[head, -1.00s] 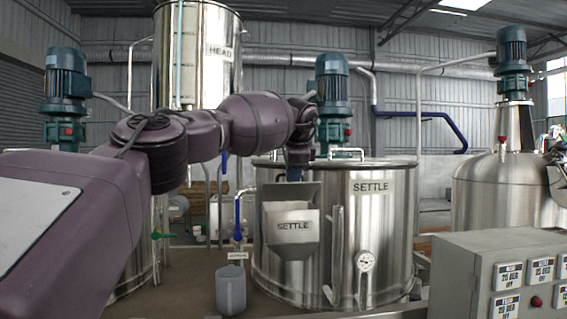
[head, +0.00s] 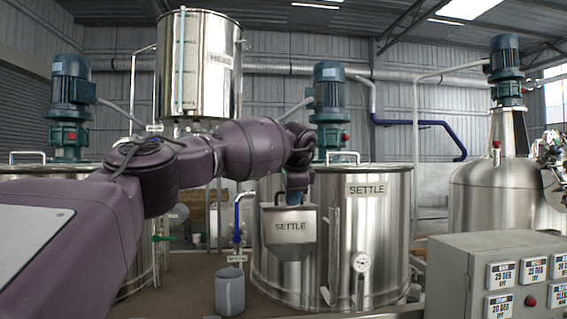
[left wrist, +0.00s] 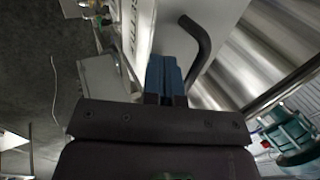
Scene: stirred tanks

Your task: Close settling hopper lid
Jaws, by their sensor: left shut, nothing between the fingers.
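The settling hopper (head: 290,240) is a grey metal box with a SETTLE label and a tapered bottom, on the front of the SETTLE tank (head: 380,225). No raised lid panel stands above it in the head view; its top edge looks level, and the lid's top surface is hard to make out. My left gripper (head: 293,198) points down at the hopper's top with its blue fingers shut and empty. In the left wrist view the shut fingers (left wrist: 165,75) are beside a dark curved handle (left wrist: 197,45) and a pale panel. Whether they touch is unclear. My right gripper is not seen.
A grey jug (head: 230,292) stands on the floor left of the tank, below a blue-handled valve (head: 238,222). A control box (head: 455,270) with labelled switches is at the front right. A HEAD tank (head: 205,65) rises behind my left arm.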

